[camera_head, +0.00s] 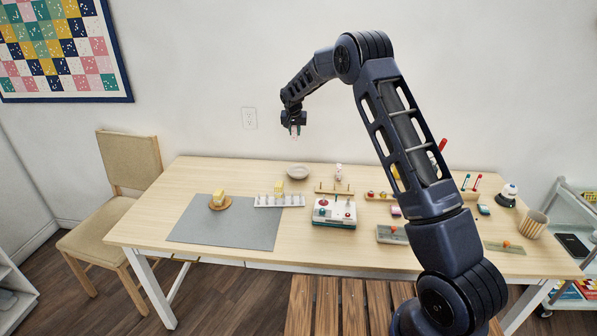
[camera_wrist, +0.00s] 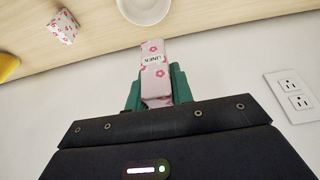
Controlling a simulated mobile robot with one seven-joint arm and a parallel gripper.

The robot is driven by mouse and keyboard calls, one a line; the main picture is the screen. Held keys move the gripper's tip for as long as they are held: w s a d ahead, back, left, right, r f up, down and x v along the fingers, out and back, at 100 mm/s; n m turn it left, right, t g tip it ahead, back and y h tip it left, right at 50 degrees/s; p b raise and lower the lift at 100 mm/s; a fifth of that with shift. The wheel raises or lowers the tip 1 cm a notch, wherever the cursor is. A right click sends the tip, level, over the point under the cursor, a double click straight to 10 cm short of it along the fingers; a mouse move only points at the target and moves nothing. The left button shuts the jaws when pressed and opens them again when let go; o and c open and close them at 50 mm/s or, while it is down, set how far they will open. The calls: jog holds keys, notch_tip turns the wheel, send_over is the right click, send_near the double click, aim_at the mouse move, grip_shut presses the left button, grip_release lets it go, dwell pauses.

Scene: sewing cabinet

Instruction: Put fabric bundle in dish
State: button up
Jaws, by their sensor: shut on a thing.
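My gripper (camera_head: 293,124) is raised above the back edge of the table. In the wrist view, its green fingers (camera_wrist: 155,88) are shut on a pink fabric bundle (camera_wrist: 155,56) with a flower print and a white label. The bundle is a small pink patch under the gripper in the head view (camera_head: 295,132). A pale round dish (camera_head: 298,171) stands at the back of the table, below the gripper. It shows at the top edge of the wrist view (camera_wrist: 145,8), apart from the bundle. The dish looks empty in the part I see.
Another flowered bundle (camera_head: 339,172) stands right of the dish, also in the wrist view (camera_wrist: 62,26). A slotted white rack (camera_head: 267,201), a control box (camera_head: 334,213) and a grey mat (camera_head: 228,235) lie nearer. The wall with an outlet (camera_head: 249,118) is behind.

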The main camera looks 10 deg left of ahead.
jog(key=shift+w+d, duration=0.2)
jog(key=shift+d, duration=0.45)
send_near(299, 172)
jog(key=x, duration=0.5)
jog(key=shift+s+f, duration=0.1)
jog(key=shift+f, duration=0.1)
jog(key=o, duration=1)
jog(key=shift+c, duration=0.2)
